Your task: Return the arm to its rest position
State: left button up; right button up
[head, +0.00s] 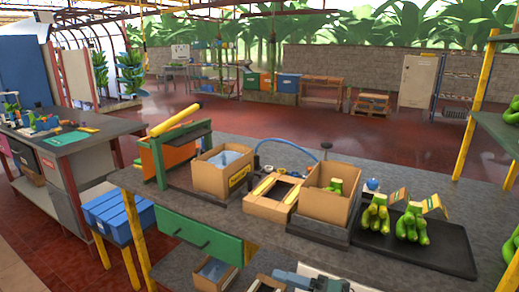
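Neither of my grippers shows clearly in the head view, and no arm is seen reaching over the bench. The grey packing bench (350,258) stands in front of me. An open cardboard box (325,205) on it has green bananas (336,186) inside. Two green banana bunches, one at the left (375,216) and one at the right (412,226), sit on a black mat (448,252), each with a tag. Whether either gripper is open or shut is hidden.
Another open box (222,176) with blue lining stands at the left of the bench, beside an orange bin (178,158). A flat cardboard tray (270,199) lies between the boxes. Blue crates (118,215) stand lower left. A shelf post (473,115) rises at right. Open red floor lies behind.

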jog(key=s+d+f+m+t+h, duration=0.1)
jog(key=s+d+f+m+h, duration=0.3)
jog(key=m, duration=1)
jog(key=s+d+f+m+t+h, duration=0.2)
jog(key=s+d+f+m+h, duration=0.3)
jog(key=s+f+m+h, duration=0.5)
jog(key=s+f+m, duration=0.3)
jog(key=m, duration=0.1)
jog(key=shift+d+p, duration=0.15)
jog(key=shift+p, duration=0.2)
